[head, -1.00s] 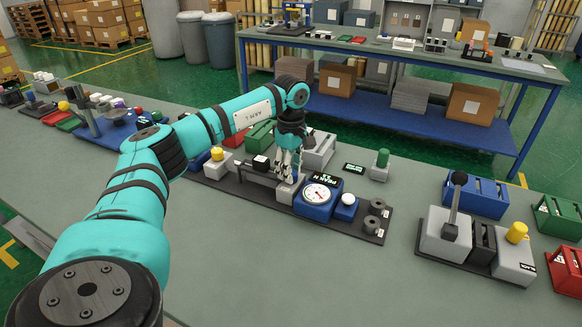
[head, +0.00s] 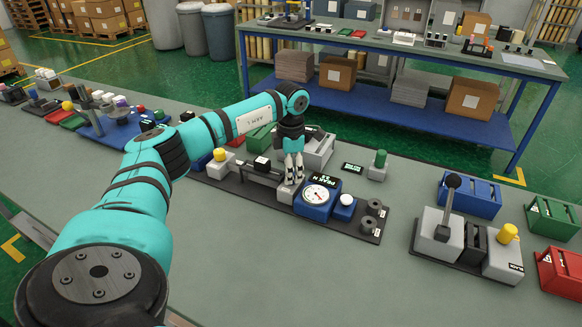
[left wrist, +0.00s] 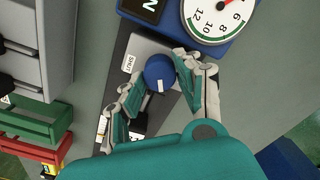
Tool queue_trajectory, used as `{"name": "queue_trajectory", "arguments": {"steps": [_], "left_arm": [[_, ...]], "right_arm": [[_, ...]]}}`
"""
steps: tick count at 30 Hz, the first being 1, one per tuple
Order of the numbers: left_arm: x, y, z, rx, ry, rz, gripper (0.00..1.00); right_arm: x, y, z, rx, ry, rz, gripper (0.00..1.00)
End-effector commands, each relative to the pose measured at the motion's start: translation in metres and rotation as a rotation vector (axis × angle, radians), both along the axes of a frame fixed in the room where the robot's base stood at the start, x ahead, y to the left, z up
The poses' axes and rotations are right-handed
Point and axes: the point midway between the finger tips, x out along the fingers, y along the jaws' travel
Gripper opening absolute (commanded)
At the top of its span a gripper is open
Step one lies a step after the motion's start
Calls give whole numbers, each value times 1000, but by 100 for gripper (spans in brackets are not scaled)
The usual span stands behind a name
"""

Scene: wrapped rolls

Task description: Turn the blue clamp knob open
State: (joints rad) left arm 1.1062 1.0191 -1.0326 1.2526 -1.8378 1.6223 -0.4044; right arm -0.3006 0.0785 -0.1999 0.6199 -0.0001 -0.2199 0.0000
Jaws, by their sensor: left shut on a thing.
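The blue clamp knob (left wrist: 158,72) shows in the left wrist view as a round top with a white mark pointing down the picture. It sits on a grey block beside a label reading SHUT (left wrist: 130,64). My left gripper (head: 292,181) is over the clamp, left of the blue pressure gauge (head: 317,198). In the left wrist view, its fingers are shut on the knob from both sides. In the head view the fingers hide the knob. My right gripper is in neither view.
The gauge stands close to the right of the fingers. A bar with a black block (head: 262,164) lies to the left on the same dark base. A lever box (head: 440,228) stands further right, with bare bench between.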

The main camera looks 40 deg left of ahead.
Motion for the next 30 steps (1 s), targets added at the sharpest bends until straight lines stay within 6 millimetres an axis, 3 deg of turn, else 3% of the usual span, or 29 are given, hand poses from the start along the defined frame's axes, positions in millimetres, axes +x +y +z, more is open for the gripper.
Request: {"name": "queue_trajectory", "arguments": {"steps": [30], "left_arm": [[1, 0, 2, 1, -4, 913, 2]], "right_arm": [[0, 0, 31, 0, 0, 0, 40]]}}
